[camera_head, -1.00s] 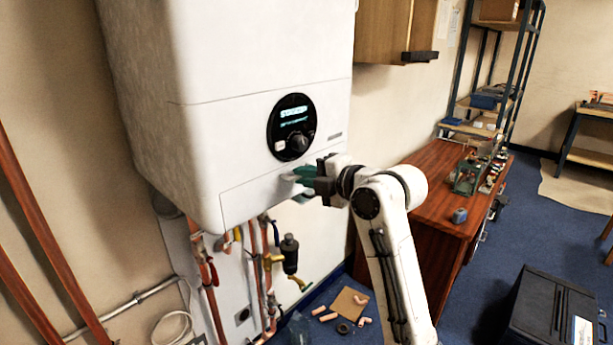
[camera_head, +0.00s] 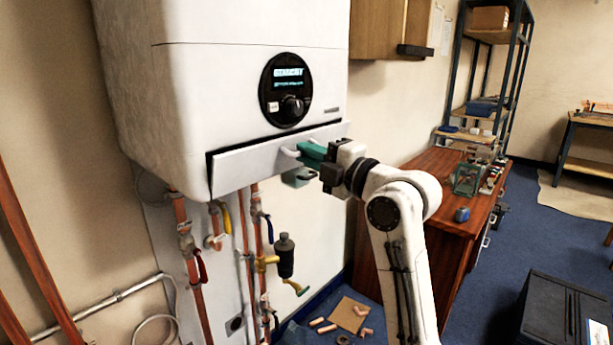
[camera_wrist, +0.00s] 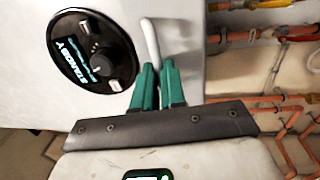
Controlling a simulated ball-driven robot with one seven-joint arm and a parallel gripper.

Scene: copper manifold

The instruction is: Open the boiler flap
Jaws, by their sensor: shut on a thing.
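The white boiler (camera_head: 240,80) hangs on the wall in the head view, with a round black dial panel (camera_head: 286,90) on its front. The boiler flap (camera_head: 245,166) along its lower front is tilted outward, with a dark gap along its top and left edges. My gripper (camera_head: 299,153) is at the flap's right part, its green fingers shut on the pale flap handle (camera_head: 289,153). In the wrist view the green fingers (camera_wrist: 154,75) close around the handle (camera_wrist: 150,42), beside the dial panel (camera_wrist: 92,50). The inside behind the flap is hidden.
Copper pipes and valves (camera_head: 256,245) hang below the boiler. A wooden bench (camera_head: 430,215) with tools stands to the right along the wall. A black case (camera_head: 562,312) stands on the blue floor at lower right. Pipe pieces lie on the floor below.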

